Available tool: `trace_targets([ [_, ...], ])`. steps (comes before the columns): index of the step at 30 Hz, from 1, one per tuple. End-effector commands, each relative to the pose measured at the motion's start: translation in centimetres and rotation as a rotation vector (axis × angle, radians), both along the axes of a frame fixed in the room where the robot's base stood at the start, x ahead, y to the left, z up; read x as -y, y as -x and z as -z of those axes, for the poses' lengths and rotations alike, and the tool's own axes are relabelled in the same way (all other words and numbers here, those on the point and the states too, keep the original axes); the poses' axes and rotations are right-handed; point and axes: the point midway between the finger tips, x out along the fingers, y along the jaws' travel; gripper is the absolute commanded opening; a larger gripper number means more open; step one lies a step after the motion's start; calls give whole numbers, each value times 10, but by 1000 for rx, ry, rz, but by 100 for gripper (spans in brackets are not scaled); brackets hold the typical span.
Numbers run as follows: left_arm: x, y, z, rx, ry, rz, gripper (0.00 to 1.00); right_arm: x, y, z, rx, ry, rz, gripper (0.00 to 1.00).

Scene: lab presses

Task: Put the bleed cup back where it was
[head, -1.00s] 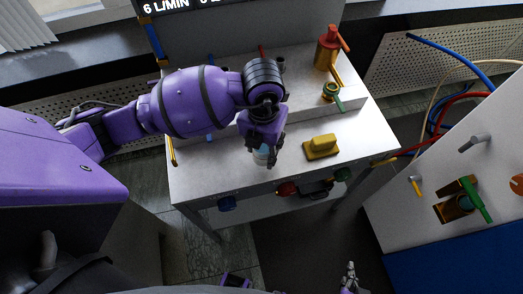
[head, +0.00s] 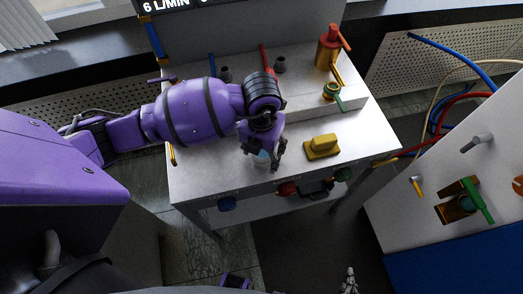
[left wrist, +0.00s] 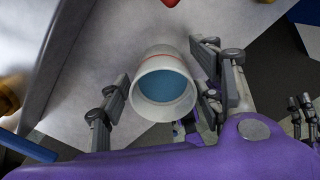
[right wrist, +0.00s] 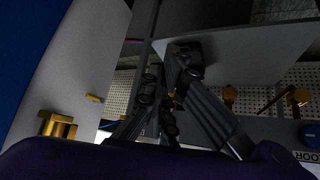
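The bleed cup (left wrist: 165,88) is a white cylinder with a red band and a blue inside. In the head view the cup (head: 262,159) is on or just above the front of the grey bench top, partly hidden by my left gripper (head: 262,160). In the left wrist view my left gripper (left wrist: 165,88) has one finger on each side of the cup; the fingers are spread, with a gap on the left side. My right gripper (head: 348,281) is low at the bottom of the head view, away from the bench. In the right wrist view its fingertips (right wrist: 168,68) are close together and empty.
A yellow block (head: 322,147) lies right of the cup. A green-handled valve (head: 331,91), a red-and-orange cylinder (head: 328,47) and dark sockets (head: 280,64) are on the raised back step. A white panel (head: 445,150) with fittings stands at right.

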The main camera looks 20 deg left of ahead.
Motion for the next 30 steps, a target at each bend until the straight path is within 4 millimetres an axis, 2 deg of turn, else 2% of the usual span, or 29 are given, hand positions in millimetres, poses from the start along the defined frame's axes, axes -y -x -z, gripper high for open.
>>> trace_targets([
  [6, 0, 0, -1, 0, 0, 0, 60, -1, -6, -2, 10, -1, -2, 0],
  [10, 0, -1, -10, 2, 0, 0, 60, -1, -11, -5, 20, -2, -3, 0],
  [14, 0, -1, -33, 5, 1, 1, 60, -2, -14, -9, 27, -3, -4, 0],
  [18, 0, -2, -65, 6, 1, 1, 60, -2, -16, -12, 32, -3, -3, 0],
  [24, 0, -1, -103, 3, 1, 0, 60, -1, -12, -13, 26, -3, 0, 0],
  [30, 0, 0, -121, 0, 0, -1, 60, 0, -3, -9, 9, -3, 4, 0],
])
